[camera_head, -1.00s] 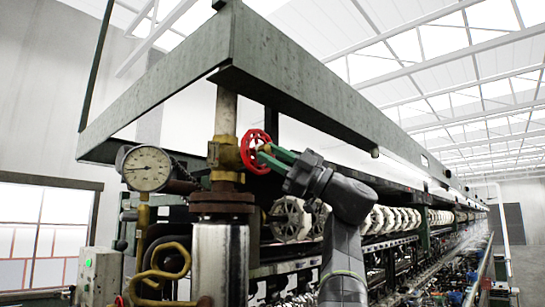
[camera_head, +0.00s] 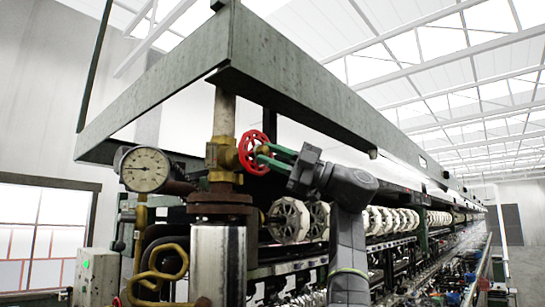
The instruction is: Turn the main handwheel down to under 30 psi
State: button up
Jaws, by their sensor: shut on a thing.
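The red handwheel (camera_head: 247,141) sits on the right side of a brass valve body (camera_head: 221,155) on the vertical pipe. My gripper (camera_head: 264,155) comes in from the right with its green fingers at the wheel's right rim. It is shut on the rim, though the fingertips partly overlap the wheel and the exact contact is hard to see. A round white pressure gauge (camera_head: 145,170) stands left of the valve. Its dark needle points roughly left; the numbers are too small to read.
A large grey-green steel frame (camera_head: 290,85) runs overhead, close above the wheel and my arm. A rusty flange (camera_head: 219,203) and a silver cylinder (camera_head: 219,265) stand below the valve. A row of pale reels (camera_head: 290,220) lies behind my arm. Curved yellow pipes (camera_head: 160,275) are at lower left.

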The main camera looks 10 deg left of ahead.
dwell(0.4)
jog(key=o, duration=0.9)
jog(key=v, duration=1.3)
jog(key=shift+d+f, duration=0.2)
jog(key=shift+d, duration=0.15)
jog(key=shift+a, duration=0.1)
jog(key=x, duration=1.3)
jog(key=shift+a+r, duration=0.2)
jog(key=shift+a, duration=0.05)
